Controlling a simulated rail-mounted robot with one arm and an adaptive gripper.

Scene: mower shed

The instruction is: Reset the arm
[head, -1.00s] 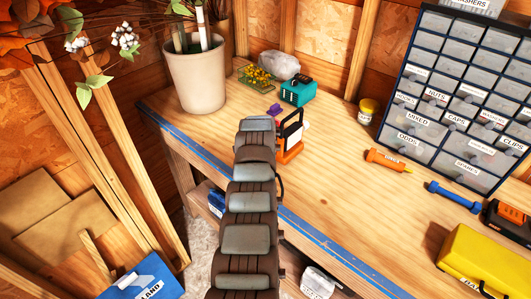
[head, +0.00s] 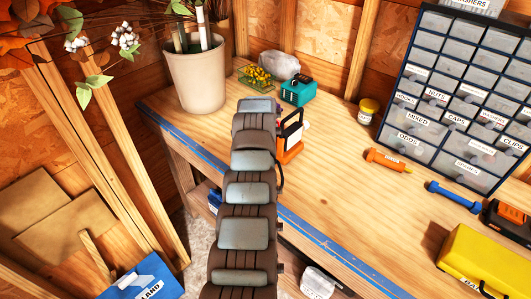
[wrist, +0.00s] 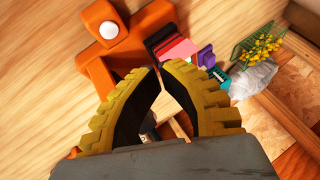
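My arm rises from the bottom middle of the head view as a chain of brown and grey links over the bench edge. Its end hides my gripper there. In the wrist view my gripper (wrist: 160,70) has two yellow ridged fingers with black inner faces. The fingertips are close together with a narrow gap, and nothing shows gripped between them. An orange tool (wrist: 108,60) with a white round knob is beyond the fingers in that view. In the head view the orange tool (head: 291,150) stands on the bench just right of my arm, partly hidden.
The bench (head: 335,180) holds a large plant pot (head: 198,82), a teal box (head: 298,92), an orange tube (head: 384,160), a blue tool (head: 455,196), a yellow case (head: 482,262) and a drawer cabinet (head: 455,90). The bench middle is clear.

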